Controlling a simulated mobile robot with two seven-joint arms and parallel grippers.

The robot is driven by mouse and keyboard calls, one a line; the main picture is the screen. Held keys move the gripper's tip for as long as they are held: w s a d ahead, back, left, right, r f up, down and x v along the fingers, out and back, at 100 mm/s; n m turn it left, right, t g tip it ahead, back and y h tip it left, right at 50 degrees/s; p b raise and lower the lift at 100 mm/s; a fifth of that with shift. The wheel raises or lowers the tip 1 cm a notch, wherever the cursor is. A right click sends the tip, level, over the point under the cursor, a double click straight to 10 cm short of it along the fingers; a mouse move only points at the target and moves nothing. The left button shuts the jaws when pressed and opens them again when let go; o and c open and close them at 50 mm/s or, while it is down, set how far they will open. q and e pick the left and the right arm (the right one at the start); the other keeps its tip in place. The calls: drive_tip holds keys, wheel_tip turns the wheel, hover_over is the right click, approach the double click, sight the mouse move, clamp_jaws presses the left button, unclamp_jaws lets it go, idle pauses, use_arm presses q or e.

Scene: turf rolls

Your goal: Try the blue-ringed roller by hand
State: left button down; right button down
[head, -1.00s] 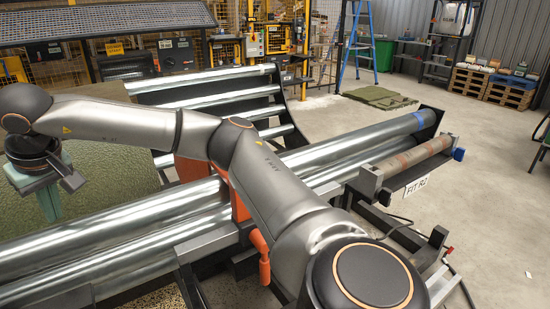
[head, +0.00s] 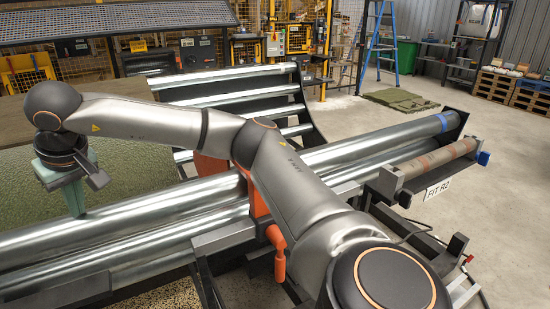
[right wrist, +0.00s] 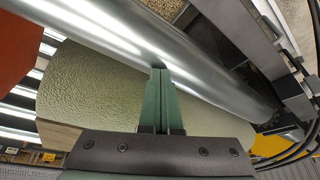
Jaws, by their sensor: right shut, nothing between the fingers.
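The blue-ringed roller (head: 350,152) is a long shiny metal cylinder on a low frame, with a blue band (head: 444,121) near its far right end. My right gripper (head: 77,212) is shut and empty, with its green fingers pointing down onto the left part of this roller. The right wrist view shows the shut fingers (right wrist: 159,72) overlapping the roller (right wrist: 205,70). They look in contact or very close; I cannot tell which. My left gripper is out of view.
A second metal roller (head: 150,262) runs parallel in front. A rusty roller (head: 437,160) rests in a holder labelled "FIT R2" at right. An orange part (head: 278,250) stands near my arm. Behind are several sloping rollers (head: 240,87).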

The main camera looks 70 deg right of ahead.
drive_tip(key=shift+s+a+f+b, duration=0.15)
drive_tip(key=shift+s+a+f, duration=0.15)
drive_tip(key=shift+s, duration=0.15)
drive_tip(key=shift+s+a+f+b, duration=0.15)
drive_tip(key=shift+s+a+f, duration=0.15)
drive_tip(key=shift+s, duration=0.1)
drive_tip(key=shift+r, duration=0.15)
drive_tip(key=shift+w+d+r+p, duration=0.15)
drive_tip(key=shift+r+p, duration=1.75)
drive_tip(key=shift+r, duration=0.25)
